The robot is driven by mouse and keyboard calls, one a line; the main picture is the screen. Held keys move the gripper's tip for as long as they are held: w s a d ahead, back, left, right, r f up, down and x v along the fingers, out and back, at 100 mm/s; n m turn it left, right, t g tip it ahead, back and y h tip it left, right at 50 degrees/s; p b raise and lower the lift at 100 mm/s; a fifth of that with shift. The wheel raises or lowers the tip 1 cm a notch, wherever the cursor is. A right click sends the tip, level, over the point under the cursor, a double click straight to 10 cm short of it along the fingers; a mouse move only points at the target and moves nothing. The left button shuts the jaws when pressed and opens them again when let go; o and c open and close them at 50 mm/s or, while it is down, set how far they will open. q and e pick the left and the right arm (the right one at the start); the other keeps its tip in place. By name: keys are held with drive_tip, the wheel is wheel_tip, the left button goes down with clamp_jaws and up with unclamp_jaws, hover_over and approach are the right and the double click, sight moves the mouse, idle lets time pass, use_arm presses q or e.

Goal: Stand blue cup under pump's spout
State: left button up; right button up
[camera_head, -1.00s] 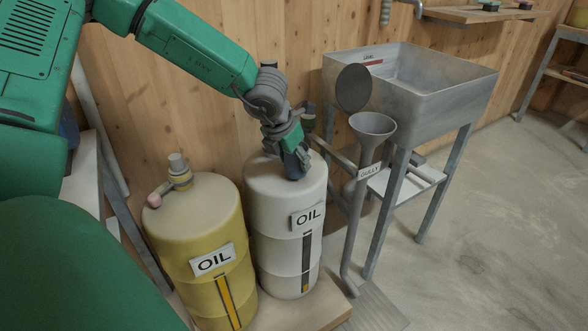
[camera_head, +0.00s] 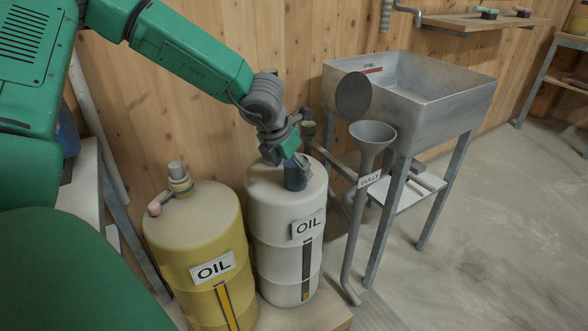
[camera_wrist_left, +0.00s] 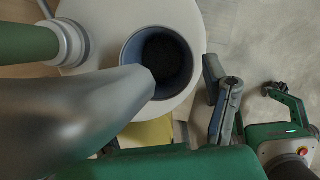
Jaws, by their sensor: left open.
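The dark blue cup (camera_head: 295,178) stands upright on top of the white oil drum (camera_head: 262,200). Its round open mouth and dark inside show in the left wrist view (camera_wrist_left: 160,62). My left gripper (camera_head: 299,158) is open at the cup's rim, reaching in from above. In the left wrist view one finger is right of the cup, apart from it. A large grey shape overlaps the cup's lower left rim; I cannot tell whether it is a finger or the spout. The white drum's pump (camera_head: 308,130) is mostly hidden behind my gripper. My right gripper is out of view.
A yellow oil drum (camera_head: 190,235) with its own pump (camera_head: 179,178) stands left. A grey gully funnel (camera_head: 373,132) and a metal sink (camera_head: 440,115) are close on the right. A wooden wall is behind. The floor at far right is clear.

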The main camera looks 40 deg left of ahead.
use_arm(q)
drive_tip(key=p+v, duration=0.4)
drive_tip(key=v, duration=0.5)
drive_tip(key=shift+r, duration=0.3)
drive_tip(key=shift+s, duration=0.1)
